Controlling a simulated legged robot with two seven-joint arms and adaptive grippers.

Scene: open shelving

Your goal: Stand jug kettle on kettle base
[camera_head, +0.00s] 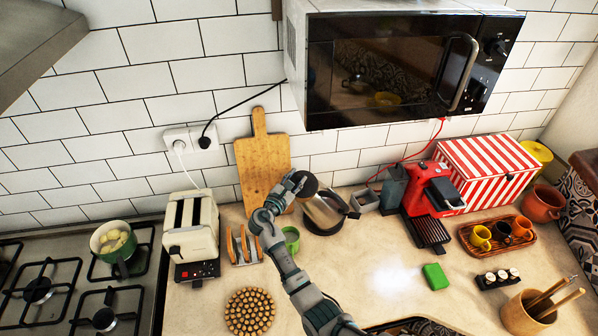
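My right gripper (287,188) is just left of the kettle's upper part, close to a dark rounded piece there. Whether it touches the kettle, and whether its fingers are open or shut, is unclear. My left gripper is not in view.
A green cup (290,238) is beside my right arm. A toaster (191,228) and a wooden board (262,158) are to the left. A red coffee machine (425,192) is to the right. The microwave (385,75) overhangs the back. Counter around the green sponge (435,276) is mostly clear.

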